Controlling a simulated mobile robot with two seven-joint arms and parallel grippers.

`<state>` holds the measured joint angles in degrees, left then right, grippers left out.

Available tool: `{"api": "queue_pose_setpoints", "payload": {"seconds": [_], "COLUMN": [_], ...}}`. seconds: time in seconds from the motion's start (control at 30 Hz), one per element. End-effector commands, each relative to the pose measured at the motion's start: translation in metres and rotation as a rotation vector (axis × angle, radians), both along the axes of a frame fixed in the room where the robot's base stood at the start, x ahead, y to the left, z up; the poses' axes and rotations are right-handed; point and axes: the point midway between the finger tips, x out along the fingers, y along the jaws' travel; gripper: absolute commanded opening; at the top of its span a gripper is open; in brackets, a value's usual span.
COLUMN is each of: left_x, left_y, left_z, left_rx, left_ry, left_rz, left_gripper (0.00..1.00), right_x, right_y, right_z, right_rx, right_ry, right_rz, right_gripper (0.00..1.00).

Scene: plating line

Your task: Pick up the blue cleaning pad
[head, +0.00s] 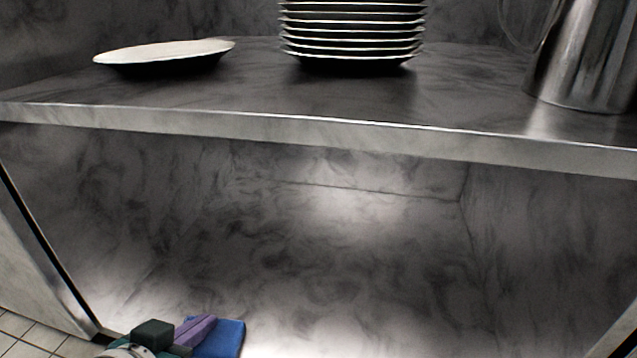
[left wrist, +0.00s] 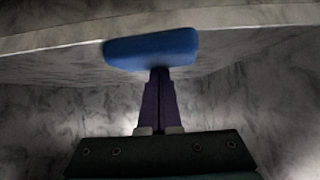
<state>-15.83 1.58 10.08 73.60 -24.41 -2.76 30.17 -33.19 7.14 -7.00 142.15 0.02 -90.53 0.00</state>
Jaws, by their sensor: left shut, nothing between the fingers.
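The blue cleaning pad (head: 226,338) is a blue block at the bottom of the head view, partly hidden behind my left gripper. It also shows in the left wrist view (left wrist: 150,48), right at the tips of the fingers. My left gripper (head: 205,323) has purple fingers on a dark green body. In the left wrist view its fingers (left wrist: 159,73) are together, with nothing between them. The pad lies just beyond the tips; I cannot tell whether they touch it. My right gripper is not in view.
A dark marbled shelf (head: 330,128) with a pale front edge runs across above the recess. On it stand a flat plate (head: 165,52), a stack of plates (head: 352,40) and a metal pitcher (head: 588,60). The recess below looks empty in its middle and right.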

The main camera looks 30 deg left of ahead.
Motion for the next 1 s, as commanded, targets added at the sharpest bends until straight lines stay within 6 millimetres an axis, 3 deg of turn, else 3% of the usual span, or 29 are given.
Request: {"api": "queue_pose_setpoints", "payload": {"seconds": [0.13, 0.33, 0.53, 1.0], "left_x": [-0.006, -0.005, -0.003, -0.098], "left_y": [-0.001, -0.001, 0.002, -0.022], "left_z": [-0.006, 0.011, 0.011, 0.012], "left_rx": [-0.004, -0.007, -0.004, -0.006], "left_ry": [0.021, 0.018, 0.024, 0.023], "left_rz": [0.005, 0.004, 0.005, 0.005], "left_gripper": [0.0, 0.0, 0.0, 0.0], "right_x": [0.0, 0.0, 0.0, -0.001], "right_y": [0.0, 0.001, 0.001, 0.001], "right_z": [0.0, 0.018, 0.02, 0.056], "right_rx": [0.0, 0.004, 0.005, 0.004], "right_ry": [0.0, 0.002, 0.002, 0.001], "right_rz": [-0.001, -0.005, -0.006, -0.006], "right_gripper": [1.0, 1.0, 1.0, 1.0]}}
